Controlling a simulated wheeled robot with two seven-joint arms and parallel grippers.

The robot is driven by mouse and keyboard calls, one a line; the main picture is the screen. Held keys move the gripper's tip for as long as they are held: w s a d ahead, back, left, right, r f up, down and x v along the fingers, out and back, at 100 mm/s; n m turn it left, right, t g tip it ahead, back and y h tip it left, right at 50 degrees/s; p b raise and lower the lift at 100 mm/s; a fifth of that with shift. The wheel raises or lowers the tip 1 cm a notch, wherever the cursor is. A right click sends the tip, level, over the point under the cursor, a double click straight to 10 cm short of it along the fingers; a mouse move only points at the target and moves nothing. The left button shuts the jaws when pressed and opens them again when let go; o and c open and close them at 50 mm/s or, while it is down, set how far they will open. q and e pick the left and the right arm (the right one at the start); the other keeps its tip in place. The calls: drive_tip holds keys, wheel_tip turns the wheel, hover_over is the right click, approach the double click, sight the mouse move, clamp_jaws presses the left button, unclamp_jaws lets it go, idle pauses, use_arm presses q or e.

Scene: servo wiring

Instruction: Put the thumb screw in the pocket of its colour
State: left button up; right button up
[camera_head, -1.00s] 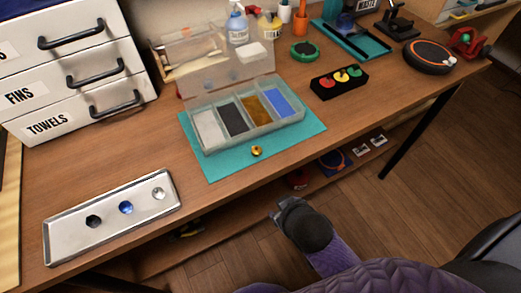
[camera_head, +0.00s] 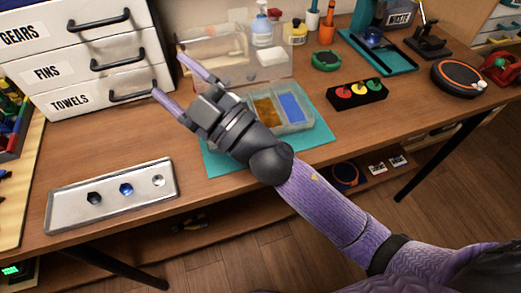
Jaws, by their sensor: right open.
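The small gold thumb screw seen earlier on the front of the teal mat (camera_head: 318,132) is hidden behind my right arm now. My left gripper is out of view.
A metal tray (camera_head: 70,215) with black, blue and silver round pieces lies at the front left. Drawers (camera_head: 95,60) stand behind it. A black block with coloured discs (camera_head: 357,94) and a round black device (camera_head: 459,78) lie to the right. Bare wood separates tray and mat.

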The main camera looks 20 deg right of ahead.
drive_tip(key=s+a+f+n+g+y, duration=0.15)
drive_tip(key=a+n+g, duration=0.25)
drive_tip(key=n+g, duration=0.4)
drive_tip(key=s+a+f+n+g+y, duration=0.1)
drive_tip(key=s+a+n+g+y, duration=0.2)
drive_tip(key=n+g, duration=0.5)
wheel_tip(320, 180, down, 6)
drive_tip(key=w+d+n+g+h, duration=0.1)
drive_tip(key=d+n+g+h, duration=0.1)
drive_tip(key=h, duration=0.6)
drive_tip(key=w+d+f+m+h, duration=0.1)
drive_tip(key=w+d+h, duration=0.2)
drive_tip(key=d+h, duration=0.4)
drive_tip(key=w+d+f+m+h, duration=0.15)
drive_tip(key=d+h, duration=0.25)
drive_tip(key=d, duration=0.6)
drive_tip(key=f+b, duration=0.3)
drive_tip(key=f, duration=0.6)
drive_tip(key=shift+s+f, duration=0.1)
drive_tip(key=shift+s, duration=0.1)
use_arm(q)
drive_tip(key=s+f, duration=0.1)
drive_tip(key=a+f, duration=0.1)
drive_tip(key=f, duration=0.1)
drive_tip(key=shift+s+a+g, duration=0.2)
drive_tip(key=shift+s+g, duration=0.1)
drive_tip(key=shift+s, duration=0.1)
use_arm(e)
drive_tip(key=shift+a, duration=0.1)
drive_tip(key=shift+c, duration=0.2)
